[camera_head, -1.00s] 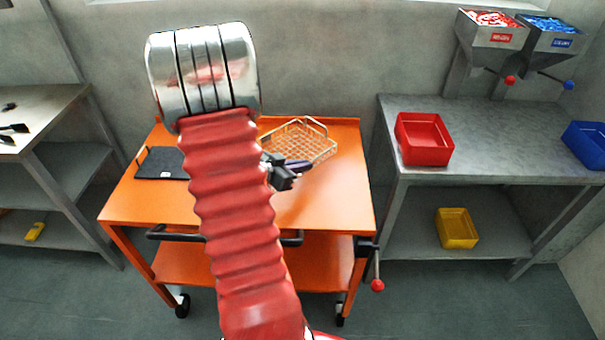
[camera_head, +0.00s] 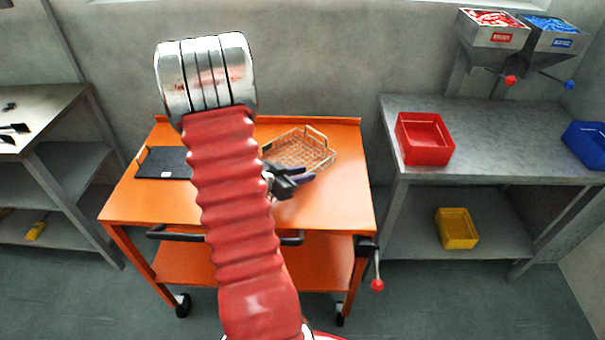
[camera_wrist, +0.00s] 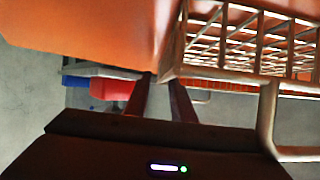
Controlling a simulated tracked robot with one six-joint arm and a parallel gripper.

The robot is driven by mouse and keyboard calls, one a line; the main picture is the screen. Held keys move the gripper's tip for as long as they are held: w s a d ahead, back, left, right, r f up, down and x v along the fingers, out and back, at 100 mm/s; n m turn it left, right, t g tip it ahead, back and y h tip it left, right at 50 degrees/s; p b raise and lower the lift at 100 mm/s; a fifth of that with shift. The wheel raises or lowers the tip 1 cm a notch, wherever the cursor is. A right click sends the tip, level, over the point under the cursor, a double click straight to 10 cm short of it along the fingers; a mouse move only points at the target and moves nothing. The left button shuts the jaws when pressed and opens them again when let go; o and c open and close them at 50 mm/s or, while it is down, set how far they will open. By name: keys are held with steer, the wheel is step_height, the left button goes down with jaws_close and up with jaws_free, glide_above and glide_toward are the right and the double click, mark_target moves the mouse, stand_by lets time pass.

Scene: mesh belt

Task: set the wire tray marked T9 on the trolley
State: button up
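The wire tray (camera_head: 303,151) is an open metal mesh basket with raised wire handles, over the back right part of the orange trolley top (camera_head: 335,205). I cannot tell whether it touches the top. No T9 mark is readable. My gripper (camera_head: 300,178) is at the tray's near side, partly hidden by my red arm. In the wrist view my fingertips (camera_wrist: 163,80) meet at a corner of the tray (camera_wrist: 225,72), with a narrow gap between the fingers. They look closed on its wire. A tray handle stands clear to the right of the fingers.
A dark flat plate (camera_head: 163,163) lies on the trolley's left. A steel bench (camera_head: 490,150) on the right holds a red bin (camera_head: 424,157) and a blue bin (camera_head: 587,140), with two hoppers above. The trolley top's front right is clear.

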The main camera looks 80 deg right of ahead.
steer(key=v, duration=1.2)
steer(key=shift+a, duration=0.1)
stand_by(0.8)
